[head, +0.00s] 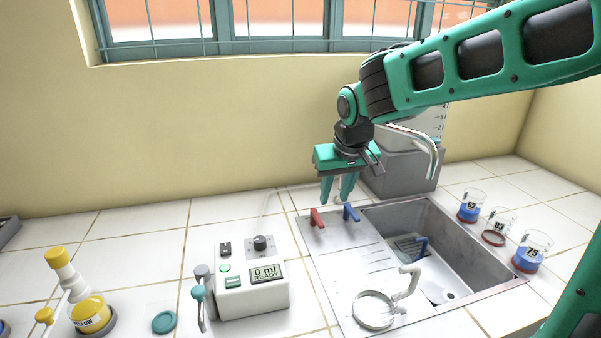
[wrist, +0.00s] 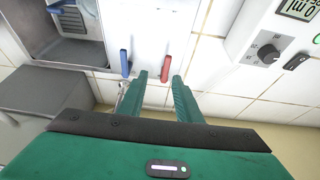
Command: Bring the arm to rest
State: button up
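My gripper (head: 337,195) hangs pointing down over the back edge of the sink counter, in the middle of the head view. Its two green fingers are apart with nothing seen between them; they also show apart in the wrist view (wrist: 158,78). The fingertips appear close to the red lever (head: 317,217) and blue lever (head: 351,212) of the sink, but I cannot tell the exact gap. In the wrist view the red lever (wrist: 163,55) and blue lever (wrist: 125,63) lie just beyond the fingertips. My arm reaches in from the upper right.
The sink (head: 455,235) has a bent spout-like handle with a ring (head: 374,310) at its front. A dispenser reading "0 ml READY" (head: 250,290) stands left of it. Beakers (head: 470,206) stand right, a grey box (head: 400,174) behind, a yellow-capped bottle (head: 90,312) far left.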

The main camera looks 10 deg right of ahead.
jog(key=s+d+f+m+g+h, duration=0.1)
jog(key=s+d+f+m+g, duration=0.15)
jog(key=s+d, duration=1.15)
jog(key=s+d+f+m+g, duration=0.1)
jog(key=s+d+m, duration=0.1)
jog(key=s, duration=0.6)
jog(key=s+d+f+m+g+y, duration=0.1)
jog(key=s+d+m, duration=0.1)
jog(key=s+d, duration=0.3)
jog(key=s, duration=0.3)
jog(key=shift+s+f+m, duration=0.35)
jog(key=shift+f, duration=0.05)
jog(key=shift+w+f, duration=0.25)
jog(key=shift+w, duration=0.35)
